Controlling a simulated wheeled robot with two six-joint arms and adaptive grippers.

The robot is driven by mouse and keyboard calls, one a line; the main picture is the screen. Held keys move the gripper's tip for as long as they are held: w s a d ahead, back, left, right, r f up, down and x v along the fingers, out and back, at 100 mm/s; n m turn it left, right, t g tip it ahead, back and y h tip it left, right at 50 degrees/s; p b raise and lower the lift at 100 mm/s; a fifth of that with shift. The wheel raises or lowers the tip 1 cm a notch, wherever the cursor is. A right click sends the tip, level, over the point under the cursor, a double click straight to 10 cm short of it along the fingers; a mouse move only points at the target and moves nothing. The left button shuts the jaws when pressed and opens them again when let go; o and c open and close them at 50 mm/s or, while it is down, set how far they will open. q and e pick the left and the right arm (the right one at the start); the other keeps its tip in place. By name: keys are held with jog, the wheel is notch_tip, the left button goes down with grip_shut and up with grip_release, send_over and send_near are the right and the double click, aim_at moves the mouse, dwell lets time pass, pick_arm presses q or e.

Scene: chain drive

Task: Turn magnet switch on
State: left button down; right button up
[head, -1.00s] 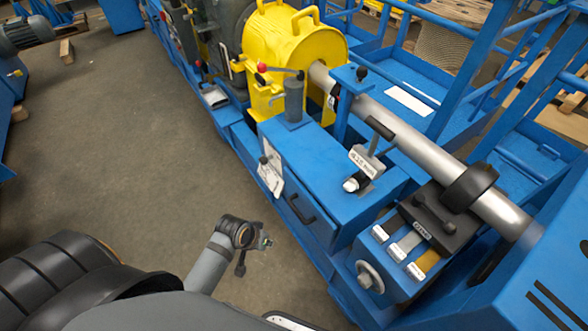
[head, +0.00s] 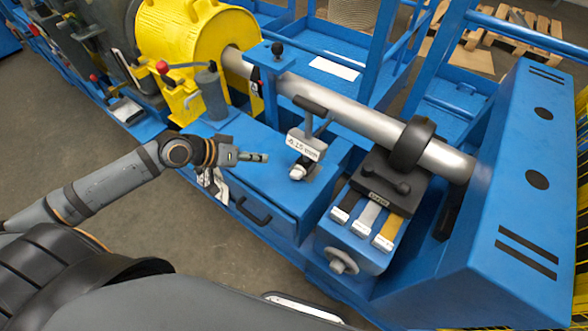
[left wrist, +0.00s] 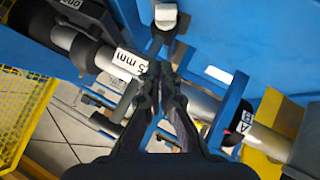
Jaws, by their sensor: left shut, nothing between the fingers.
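A small gauge stand with a white label reading about 0.15 mm (head: 305,145) is on the blue cabinet beside the steel shaft. A pale-ended knob (head: 297,173) sits at its foot; I cannot tell for sure that this is the magnet switch. My left gripper (head: 262,157) is shut and empty, over the cabinet top and left of the stand, apart from it in the picture. In the left wrist view, the closed fingers (left wrist: 160,72) appear just beside the label (left wrist: 130,62), and a pale knob (left wrist: 166,14) shows at the top. My right gripper is not in view.
A lever with a red ball (head: 162,67) is at the left. A block of coloured labelled strips (head: 373,222) and a round knob (head: 342,261) are at the front.

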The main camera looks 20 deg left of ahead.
aim_at(299, 172)
pick_arm(q)
jog(key=b+x, duration=0.4)
jog(key=x, duration=0.6)
jog(key=shift+d+f, duration=0.15)
jog(key=shift+s+d+f, duration=0.15)
jog(key=shift+d+f, duration=0.05)
jog(key=shift+f, duration=0.35)
jog(key=shift+s+d+f, duration=0.15)
jog(key=shift+d+f, duration=0.1)
jog(key=shift+f, duration=0.3)
jog(key=shift+s+d+f, duration=0.1)
jog(key=shift+d+f, duration=0.1)
jog(key=shift+f, duration=0.3)
jog(key=shift+d, duration=0.1)
